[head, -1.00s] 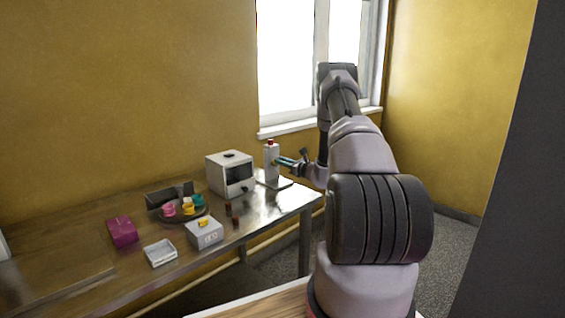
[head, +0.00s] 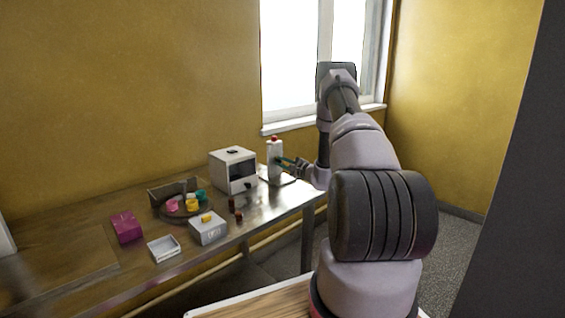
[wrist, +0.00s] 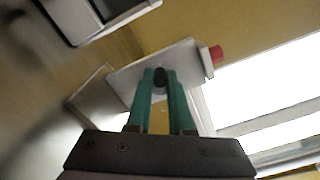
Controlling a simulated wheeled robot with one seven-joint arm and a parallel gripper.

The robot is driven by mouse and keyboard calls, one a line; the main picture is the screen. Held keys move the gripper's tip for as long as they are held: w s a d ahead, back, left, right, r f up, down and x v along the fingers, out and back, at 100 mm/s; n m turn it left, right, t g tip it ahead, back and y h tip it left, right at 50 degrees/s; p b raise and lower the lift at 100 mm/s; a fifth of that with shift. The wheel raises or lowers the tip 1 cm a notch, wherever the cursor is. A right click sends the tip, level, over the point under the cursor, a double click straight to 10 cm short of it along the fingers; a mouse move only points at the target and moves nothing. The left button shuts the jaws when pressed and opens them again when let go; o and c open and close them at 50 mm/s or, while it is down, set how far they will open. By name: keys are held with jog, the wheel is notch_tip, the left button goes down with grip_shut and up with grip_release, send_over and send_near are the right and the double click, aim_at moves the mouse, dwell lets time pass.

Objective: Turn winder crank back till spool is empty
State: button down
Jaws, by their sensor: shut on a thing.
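The winder is a white upright post (head: 275,160) with a red top, standing on a flat plate at the table's right end. In the wrist view, its pale body (wrist: 188,62) lies tilted across the picture with the red cap (wrist: 216,54) at right. My gripper (head: 283,161) reaches it from the right. In the wrist view, the teal fingers of my gripper (wrist: 160,82) are shut on a small dark knob (wrist: 160,76) in front of the winder body, which I take for the crank handle. The spool and any mesh on it cannot be made out.
A white box machine (head: 233,170) stands just left of the winder. The window wall is behind.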

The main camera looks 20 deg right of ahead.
jog(key=n, duration=0.2)
jog(key=f+n, duration=0.1)
jog(key=n, duration=0.2)
jog(key=shift+s+f+n, duration=0.1)
jog(key=shift+f+n, duration=0.15)
jog(key=shift+n, duration=0.05)
jog(key=shift+d+f+n, duration=0.1)
jog(key=shift+f+n, duration=0.2)
jog(key=shift+n, duration=0.95)
jog(key=shift+d+f+n, duration=0.1)
jog(key=shift+f+n, duration=0.2)
jog(key=shift+n, duration=0.95)
jog(key=c, duration=0.8)
grip_release()
jog(key=v, duration=1)
jog(key=shift+s+d+r, duration=0.1)
jog(key=shift+s+d, duration=0.05)
jog(key=shift+s, duration=0.15)
